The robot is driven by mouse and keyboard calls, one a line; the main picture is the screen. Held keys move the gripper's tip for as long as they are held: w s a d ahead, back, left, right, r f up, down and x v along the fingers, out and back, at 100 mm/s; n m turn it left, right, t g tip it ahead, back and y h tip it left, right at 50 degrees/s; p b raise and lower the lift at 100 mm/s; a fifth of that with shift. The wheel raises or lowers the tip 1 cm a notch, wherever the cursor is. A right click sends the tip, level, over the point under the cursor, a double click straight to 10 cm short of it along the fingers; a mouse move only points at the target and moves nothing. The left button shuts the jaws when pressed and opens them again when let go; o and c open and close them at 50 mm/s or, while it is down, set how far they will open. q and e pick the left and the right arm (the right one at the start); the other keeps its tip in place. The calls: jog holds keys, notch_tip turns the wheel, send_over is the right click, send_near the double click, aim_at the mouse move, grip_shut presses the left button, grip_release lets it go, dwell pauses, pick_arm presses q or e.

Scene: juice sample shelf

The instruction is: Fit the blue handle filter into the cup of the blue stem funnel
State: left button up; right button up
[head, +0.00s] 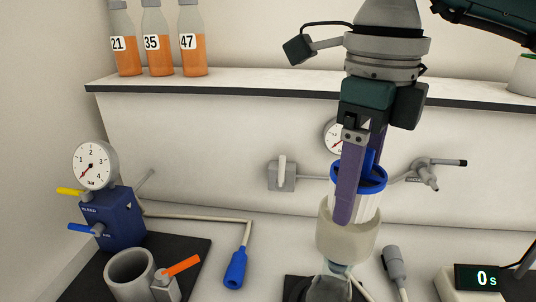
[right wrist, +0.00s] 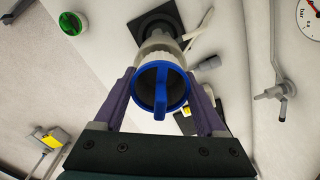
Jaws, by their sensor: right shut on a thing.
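The blue handle filter (head: 368,203) has a white ribbed body and a blue rim with a bar handle, which faces the camera in the right wrist view (right wrist: 161,90). My right gripper (head: 353,196) is shut on it, with one purple finger on each side. The filter is upright. Its lower end overlaps the mouth of a cream translucent funnel cup (head: 347,244); I cannot tell how deep it sits. The cup stands above a clear glass vessel (head: 330,287). My left gripper is not in view.
A blue gauge block (head: 112,222) and grey cylinder (head: 130,272) stand at the left, near a hose with a blue end (head: 237,268). A timer (head: 481,280) is at the right. A wall valve (head: 426,175) is behind. Juice bottles (head: 158,50) line the shelf (head: 240,82).

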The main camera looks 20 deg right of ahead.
jog(key=shift+f+b, duration=0.65)
jog(key=shift+r, duration=0.2)
jog(key=shift+r+p, duration=0.45)
jog(key=shift+r, duration=0.05)
jog(key=shift+b, duration=0.3)
dwell(0.3)
jog(key=shift+f+b, duration=0.6)
jog(key=shift+f, duration=0.05)
jog(key=shift+r, duration=0.1)
jog(key=shift+r+p, duration=0.45)
jog(key=shift+r, duration=0.1)
